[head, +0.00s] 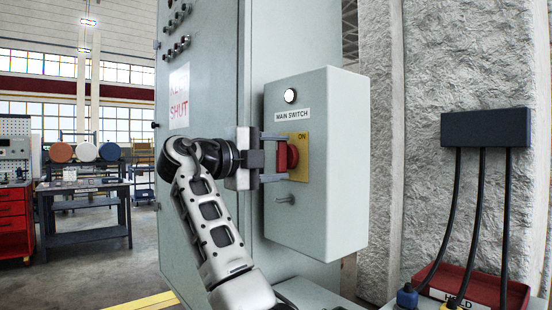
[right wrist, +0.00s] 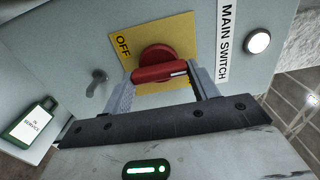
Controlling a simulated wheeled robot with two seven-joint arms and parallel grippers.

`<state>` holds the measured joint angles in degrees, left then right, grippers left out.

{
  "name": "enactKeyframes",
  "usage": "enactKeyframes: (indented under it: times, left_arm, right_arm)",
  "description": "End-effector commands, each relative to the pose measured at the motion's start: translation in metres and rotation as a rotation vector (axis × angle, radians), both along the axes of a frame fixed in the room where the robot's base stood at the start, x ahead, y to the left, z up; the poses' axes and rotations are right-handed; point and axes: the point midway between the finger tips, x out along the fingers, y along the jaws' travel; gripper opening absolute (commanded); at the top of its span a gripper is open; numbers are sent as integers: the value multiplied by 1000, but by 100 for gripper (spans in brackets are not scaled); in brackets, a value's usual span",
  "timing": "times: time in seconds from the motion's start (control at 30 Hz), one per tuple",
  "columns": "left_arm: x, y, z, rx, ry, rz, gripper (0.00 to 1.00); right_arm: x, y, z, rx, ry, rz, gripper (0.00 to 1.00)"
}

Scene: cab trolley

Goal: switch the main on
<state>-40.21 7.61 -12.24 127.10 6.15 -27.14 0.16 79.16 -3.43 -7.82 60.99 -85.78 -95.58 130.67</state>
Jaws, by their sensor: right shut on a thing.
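The grey main switch box (head: 338,165) is on the cabinet's side, with its "MAIN SWITCH" label above a yellow plate (head: 302,171). The red rotary handle (head: 292,156) stands about upright on that plate. "ON" reads at the plate's top in the head view. "OFF" reads at the plate's left corner in the right wrist view. The handle (right wrist: 156,73) has a white mark at its end towards the label. My right gripper (head: 281,157) is shut on the handle, a finger on each side. My left gripper is not in view.
A bright white round lamp (head: 290,96) sits above the label, and a small metal lever (head: 286,199) sits below the handle. An "IN SERVICE" tag (right wrist: 33,122) shows in the wrist view. A red tray (head: 470,284) and black cables (head: 479,200) are at the right.

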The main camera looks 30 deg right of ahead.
Motion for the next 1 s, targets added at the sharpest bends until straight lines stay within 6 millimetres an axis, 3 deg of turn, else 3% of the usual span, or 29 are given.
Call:
enactKeyframes:
  times: [0.33,0.37,0.43,0.77,1.0]
  left_arm:
    - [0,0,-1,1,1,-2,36]
    - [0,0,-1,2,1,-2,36]
    - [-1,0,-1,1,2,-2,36]
    - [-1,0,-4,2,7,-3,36]
    - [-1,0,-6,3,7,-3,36]
  right_arm:
    - [0,0,-1,4,-9,-1,36]
    - [0,0,-1,4,-9,-1,62]
    - [0,0,-1,4,-8,-1,81]
    - [0,2,0,1,-6,1,81]
    - [-2,38,-1,1,-5,5,81]
